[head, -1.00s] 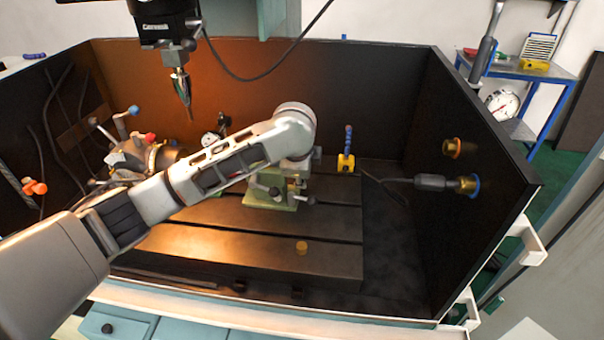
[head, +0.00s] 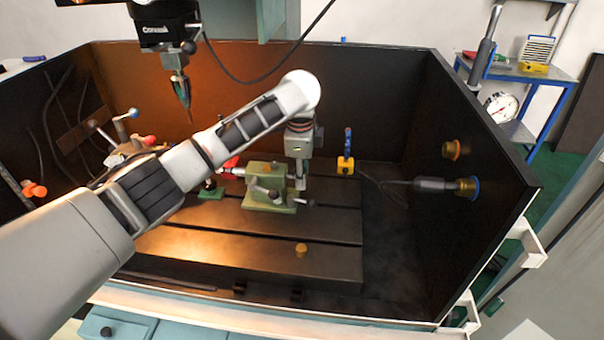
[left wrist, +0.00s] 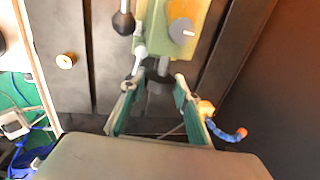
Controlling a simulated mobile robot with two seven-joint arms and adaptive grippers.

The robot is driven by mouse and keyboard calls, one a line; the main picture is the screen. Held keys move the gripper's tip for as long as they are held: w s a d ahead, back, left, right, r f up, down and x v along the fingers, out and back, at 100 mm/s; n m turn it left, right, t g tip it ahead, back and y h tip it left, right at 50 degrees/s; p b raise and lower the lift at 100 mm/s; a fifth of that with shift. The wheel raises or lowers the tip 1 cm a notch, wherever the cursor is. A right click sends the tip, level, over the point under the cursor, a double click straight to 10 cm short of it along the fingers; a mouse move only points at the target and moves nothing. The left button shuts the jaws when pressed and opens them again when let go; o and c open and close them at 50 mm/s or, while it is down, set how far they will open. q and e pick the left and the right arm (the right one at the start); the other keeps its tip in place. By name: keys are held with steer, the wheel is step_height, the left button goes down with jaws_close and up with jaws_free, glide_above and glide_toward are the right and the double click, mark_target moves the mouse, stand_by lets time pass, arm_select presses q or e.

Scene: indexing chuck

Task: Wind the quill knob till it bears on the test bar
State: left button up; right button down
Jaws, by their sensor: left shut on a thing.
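The green tailstock (head: 266,188) stands on the dark slotted table, with clamp levers on its front. It also shows at the top of the left wrist view (left wrist: 196,12). My left gripper (head: 300,183) points down at the tailstock's right end. In the left wrist view its fingers (left wrist: 155,92) are shut on a dark round knob (left wrist: 158,84), the quill knob, partly hidden between them. A pale quill (head: 238,171) shows at the tailstock's left side. My left arm hides most of the chuck and the test bar, so I cannot tell whether quill and bar touch. My right gripper is not in view.
A yellow block with a blue hose (head: 346,164) stands close right of the gripper. A brass plug (head: 301,249) sits on the table in front. The spindle probe (head: 182,88) hangs at upper left. Dark enclosure walls surround the table; its front right is clear.

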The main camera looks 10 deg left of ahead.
arm_select(q)
steer(key=o, duration=1.1)
steer(key=r, duration=0.4)
steer(key=s+r, duration=0.1)
steer(key=r, duration=0.3)
steer(key=s+r, duration=0.1)
steer(key=r, duration=0.2)
steer(key=shift+r, duration=0.4)
